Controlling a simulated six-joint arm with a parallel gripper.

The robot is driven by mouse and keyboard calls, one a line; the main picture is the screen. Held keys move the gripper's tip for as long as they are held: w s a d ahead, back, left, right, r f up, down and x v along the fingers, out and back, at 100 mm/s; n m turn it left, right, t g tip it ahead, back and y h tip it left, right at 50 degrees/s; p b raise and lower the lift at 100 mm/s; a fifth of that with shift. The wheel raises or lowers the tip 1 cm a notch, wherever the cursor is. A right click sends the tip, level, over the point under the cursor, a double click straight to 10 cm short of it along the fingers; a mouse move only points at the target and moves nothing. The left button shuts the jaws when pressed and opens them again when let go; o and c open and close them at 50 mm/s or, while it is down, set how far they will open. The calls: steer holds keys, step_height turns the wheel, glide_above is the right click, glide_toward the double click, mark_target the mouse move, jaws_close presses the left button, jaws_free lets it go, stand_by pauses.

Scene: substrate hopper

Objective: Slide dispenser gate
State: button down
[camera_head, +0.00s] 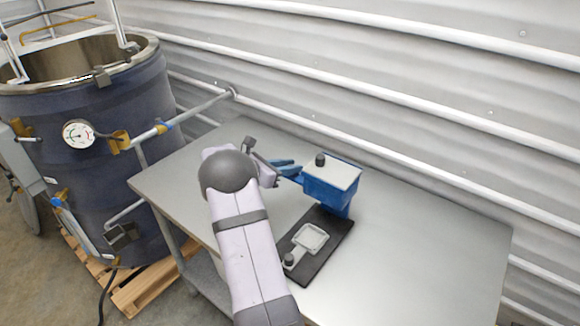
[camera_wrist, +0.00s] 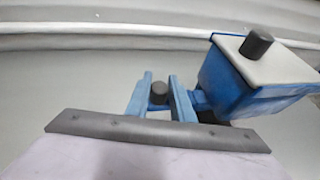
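The dispenser is a blue hopper (camera_head: 325,186) with a pale lid and a dark knob on top, standing on a dark base (camera_head: 330,236). In the wrist view the hopper (camera_wrist: 240,82) is at the right. A blue bar (camera_wrist: 203,101) runs left from the hopper, toward a small dark gate knob (camera_wrist: 159,90). My gripper (camera_head: 287,168) is at the hopper's left side. In the wrist view its blue fingers (camera_wrist: 160,88) are apart, one on each side of the gate knob, with narrow gaps. Whether either finger touches the knob is unclear.
A pale square tray (camera_head: 310,238) with a dark knob (camera_head: 288,259) lies on the base below the hopper. The metal table (camera_head: 420,245) is clear at the right. A corrugated wall with pipes is behind. A large dark tank (camera_head: 90,150) stands at the left.

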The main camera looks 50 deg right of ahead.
mark_target(299, 177)
steer(key=shift+s+b, duration=0.75)
steer(key=shift+s, duration=0.95)
steer(key=shift+f, duration=0.1)
steer(key=c, duration=1.5)
jaws_free()
steer(key=shift+s, duration=0.1)
steer(key=shift+c, duration=0.2)
steer(key=shift+w+a+r, duration=0.2)
steer(key=shift+a, duration=0.15)
steer(key=b+v, duration=0.2)
steer(key=v, duration=0.4)
steer(key=shift+a+r+b, duration=0.15)
steer(key=shift+a+b, duration=0.1)
steer(key=shift+b, duration=0.05)
